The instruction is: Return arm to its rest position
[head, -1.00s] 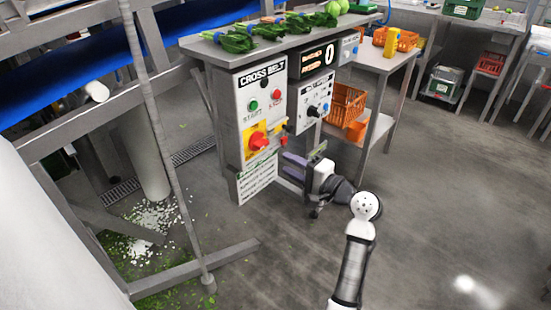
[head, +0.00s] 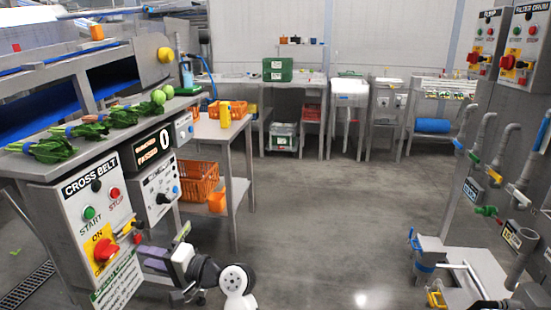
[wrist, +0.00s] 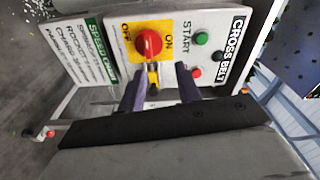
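My gripper (head: 150,256) is at the lower left in the head view, close in front of the cross belt control panel (head: 72,217). In the wrist view its two fingers (wrist: 161,85) stand apart with nothing clearly held between them, so it is open. The red rotary switch (wrist: 148,42) on its yellow plate lies just beyond the fingertips. A yellow part (wrist: 152,76) shows below the switch, between the fingers in the picture. The green start button (wrist: 201,38) is to the right. I cannot tell whether a finger touches the panel.
Greens bunches (head: 90,131) lie on the steel counter above the panel. Orange crates (head: 198,181) stand on the side table's lower shelf. Pipes and valves (head: 495,185) stand at the right. The floor (head: 335,225) between is clear.

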